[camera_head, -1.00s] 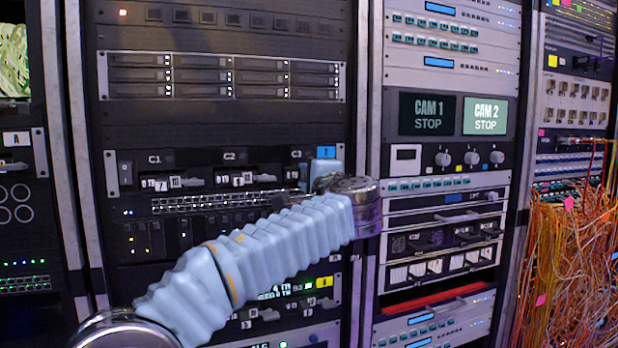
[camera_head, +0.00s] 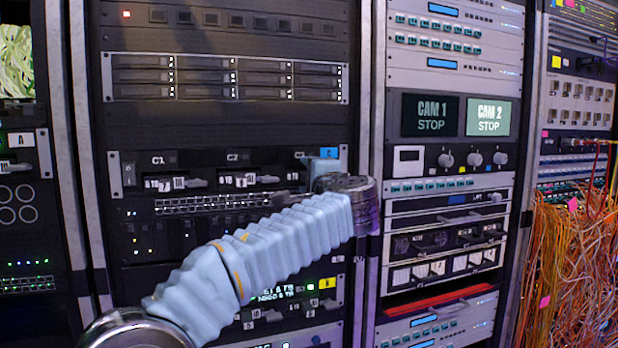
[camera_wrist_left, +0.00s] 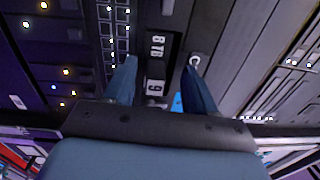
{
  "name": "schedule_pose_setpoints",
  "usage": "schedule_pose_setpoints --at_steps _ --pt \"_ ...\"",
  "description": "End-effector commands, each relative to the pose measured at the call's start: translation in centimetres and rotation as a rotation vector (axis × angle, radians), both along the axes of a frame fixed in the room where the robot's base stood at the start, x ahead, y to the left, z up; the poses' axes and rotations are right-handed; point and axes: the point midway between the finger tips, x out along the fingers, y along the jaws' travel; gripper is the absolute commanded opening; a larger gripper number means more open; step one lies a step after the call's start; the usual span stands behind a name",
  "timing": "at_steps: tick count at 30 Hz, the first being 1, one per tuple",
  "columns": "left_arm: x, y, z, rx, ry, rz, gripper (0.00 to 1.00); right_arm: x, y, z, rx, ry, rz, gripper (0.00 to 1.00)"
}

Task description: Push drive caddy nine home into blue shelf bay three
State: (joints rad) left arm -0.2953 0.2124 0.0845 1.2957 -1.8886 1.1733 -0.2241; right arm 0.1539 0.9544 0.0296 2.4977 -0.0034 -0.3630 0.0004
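The blue shelf (camera_head: 115,175) is a dark rack row with bays marked C1, C2 and C3 and a blue tag at its right end. My left gripper (camera_head: 306,181) is at bay C3 and covers most of it. In the left wrist view, my left gripper (camera_wrist_left: 161,62) is open, with one finger on each side of a dark caddy front. That front, drive caddy nine (camera_wrist_left: 156,70), carries a white "9" plate and a lettered label. How deep it sits in the bay cannot be told. My right gripper is not in view.
Caddies with grey handles (camera_head: 196,183) sit in bays C1 and C2. A perforated strip (camera_head: 200,203) lies below the shelf, and a drive panel (camera_head: 225,77) above. A rack post (camera_head: 365,100) stands right of bay C3. Orange cables (camera_head: 570,260) hang at far right.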

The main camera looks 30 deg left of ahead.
Motion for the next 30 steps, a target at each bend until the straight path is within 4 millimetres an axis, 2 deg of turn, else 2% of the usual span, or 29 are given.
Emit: schedule_pose_setpoints --at_steps 6,9,13,21,27,30 --pt "0.0 0.0 -0.1 -0.001 0.002 0.0 0.55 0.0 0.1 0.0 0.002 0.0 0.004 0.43" --pt "-0.5 -0.6 -0.3 -0.001 0.001 -0.002 0.55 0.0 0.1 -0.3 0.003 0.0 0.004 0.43" --pt "-2.1 -2.4 -0.5 0.0 0.0 -0.004 0.55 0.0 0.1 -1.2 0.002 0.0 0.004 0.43" --pt "-6.5 -7.4 -0.7 -0.001 0.0 -0.005 0.55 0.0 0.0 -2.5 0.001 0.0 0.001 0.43" --pt "-8.6 -9.7 -0.7 0.0 0.0 -0.002 0.55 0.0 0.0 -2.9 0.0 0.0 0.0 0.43" --pt "-9.1 -10.1 -0.7 0.0 0.0 -0.001 0.55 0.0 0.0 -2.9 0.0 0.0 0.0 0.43"
